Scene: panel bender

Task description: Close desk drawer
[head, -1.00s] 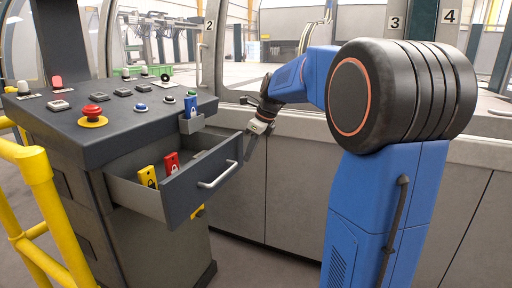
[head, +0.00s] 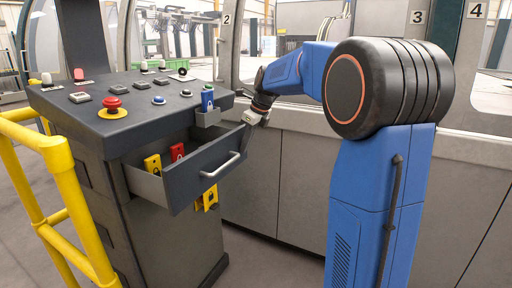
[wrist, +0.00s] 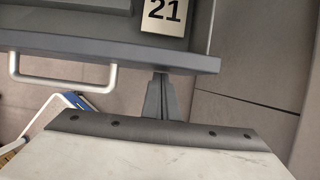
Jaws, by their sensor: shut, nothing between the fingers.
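The desk drawer (head: 205,172) stands pulled out of the grey control desk (head: 140,130), with a silver bar handle (head: 221,166) on its front. A yellow tag (head: 153,164) and a red tag (head: 177,152) stand inside it. My gripper (head: 247,130) is shut and empty at the right end of the drawer front. In the wrist view, the closed fingers (wrist: 160,88) point at the outer face of the drawer front (wrist: 190,59), right of the handle (wrist: 65,84). Their tips meet its lower edge in the picture; I cannot tell whether they touch.
A yellow railing (head: 60,165) stands at the left of the desk. Grey machine panels (head: 290,180) run behind my arm. A small holder with a blue item (head: 207,100) sits on the desk's right edge. The floor in front of the drawer is clear.

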